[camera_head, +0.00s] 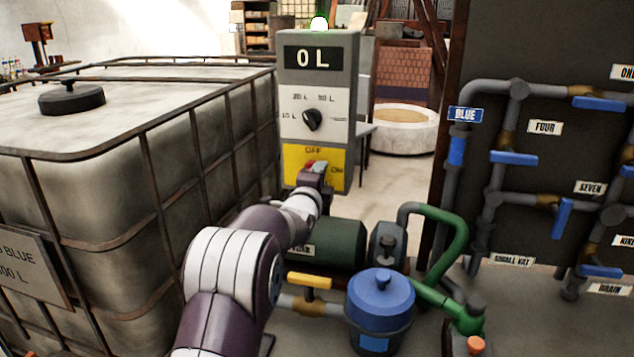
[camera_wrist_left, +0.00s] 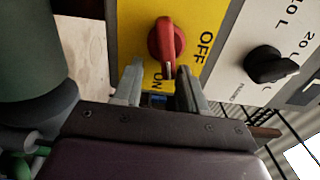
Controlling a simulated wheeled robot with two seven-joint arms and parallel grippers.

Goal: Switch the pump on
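The pump control box (camera_head: 317,100) stands behind the tank corner, its display reading 0 L. On its yellow panel (camera_head: 332,180), marked OFF and ON, is a red rotary switch (camera_head: 315,166). In the left wrist view the red switch (camera_wrist_left: 167,40) has its narrow end pointing down, beside the word ON. My left gripper (camera_wrist_left: 158,88) is close to the panel, its fingers apart on either side of that narrow end; contact cannot be told. In the head view my left gripper (camera_head: 316,181) partly hides the panel. My right gripper is not in view.
A black dial (camera_head: 312,119) sits above the yellow panel, and a bright greenish lamp (camera_head: 319,23) on top. A caged tank (camera_head: 110,155) stands left. The green pump (camera_head: 335,243), a yellow-handled valve (camera_head: 309,281) and a blue-lidded canister (camera_head: 381,300) lie below. Labelled pipes (camera_head: 485,205) are right.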

